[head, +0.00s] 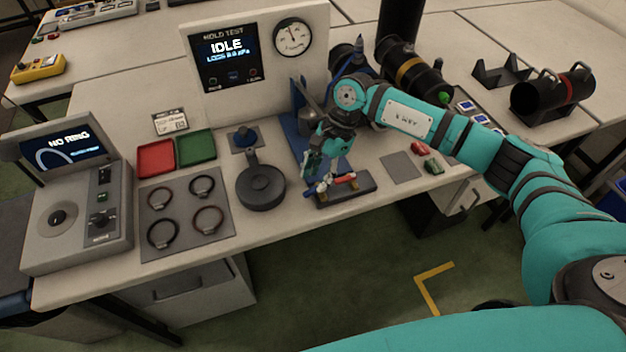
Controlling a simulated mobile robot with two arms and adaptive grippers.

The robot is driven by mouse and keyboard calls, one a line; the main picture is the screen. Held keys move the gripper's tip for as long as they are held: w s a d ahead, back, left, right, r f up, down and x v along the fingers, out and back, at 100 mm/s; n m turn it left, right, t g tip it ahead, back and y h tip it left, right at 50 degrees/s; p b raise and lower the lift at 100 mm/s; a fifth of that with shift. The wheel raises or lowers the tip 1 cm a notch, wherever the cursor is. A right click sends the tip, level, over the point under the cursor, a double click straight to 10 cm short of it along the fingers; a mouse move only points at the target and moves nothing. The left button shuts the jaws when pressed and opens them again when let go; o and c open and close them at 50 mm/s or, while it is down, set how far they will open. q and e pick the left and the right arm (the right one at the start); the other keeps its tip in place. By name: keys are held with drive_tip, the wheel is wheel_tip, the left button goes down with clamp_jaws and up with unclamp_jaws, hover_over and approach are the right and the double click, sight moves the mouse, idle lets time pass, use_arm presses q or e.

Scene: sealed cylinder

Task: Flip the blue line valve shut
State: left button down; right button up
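A dark valve block (358,187) lies near the front edge of the bench, below my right gripper. A red lever (345,178) lies along its top, with small brass-coloured fittings below. A small blue part (310,190), seemingly the blue line valve's lever, shows at the block's left end beside a pale piece. My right gripper (318,172) points down just above the block's left half, close to the blue part. I cannot tell whether it touches it, or whether its fingers are open. They partly cover the valve. My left gripper is not in view.
A test panel (228,62) reading IDLE and a round gauge (292,37) stand behind. A black round lidded part (262,186), a mat with several rings (187,212), and red (155,158) and green (196,148) trays lie left.

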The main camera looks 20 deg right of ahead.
sight(311, 191)
drive_tip(key=shift+x, duration=1.65)
clamp_jaws()
